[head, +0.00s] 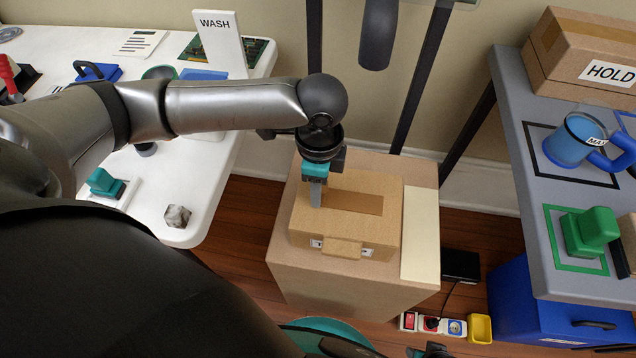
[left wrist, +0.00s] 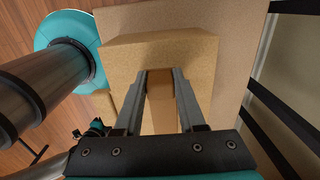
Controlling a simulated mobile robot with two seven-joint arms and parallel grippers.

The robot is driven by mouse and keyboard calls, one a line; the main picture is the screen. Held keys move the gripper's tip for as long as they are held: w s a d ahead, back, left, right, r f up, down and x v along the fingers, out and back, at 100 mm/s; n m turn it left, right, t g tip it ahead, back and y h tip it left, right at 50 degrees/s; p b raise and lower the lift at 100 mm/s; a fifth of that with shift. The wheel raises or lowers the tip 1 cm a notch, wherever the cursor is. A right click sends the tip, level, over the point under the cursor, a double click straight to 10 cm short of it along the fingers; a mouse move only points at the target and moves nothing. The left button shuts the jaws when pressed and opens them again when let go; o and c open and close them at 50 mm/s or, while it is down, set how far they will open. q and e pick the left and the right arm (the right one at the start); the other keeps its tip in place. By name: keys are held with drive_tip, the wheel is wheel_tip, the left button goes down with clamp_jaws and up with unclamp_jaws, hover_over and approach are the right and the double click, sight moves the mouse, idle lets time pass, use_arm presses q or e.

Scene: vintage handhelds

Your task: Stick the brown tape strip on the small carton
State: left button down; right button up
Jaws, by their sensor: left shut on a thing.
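The small carton (head: 305,222) is a tan box standing on a larger cardboard box. It also fills the middle of the left wrist view (left wrist: 120,58). The brown tape strip (head: 358,203) appears to lie along the carton's top face; whether it is fully pressed down I cannot tell. In the left wrist view the strip (left wrist: 162,100) shows between the fingers. My left gripper (head: 316,196) points down at the strip's left end, its fingers shut on the strip, close to the carton's top.
The larger cardboard box (head: 330,285) carries a cream strip (head: 420,235) right of the carton. A white table (head: 205,215) stands left and a grey table (head: 530,190) right.

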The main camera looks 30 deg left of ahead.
use_arm(q)
drive_tip(key=shift+c, duration=2.1)
unclamp_jaws()
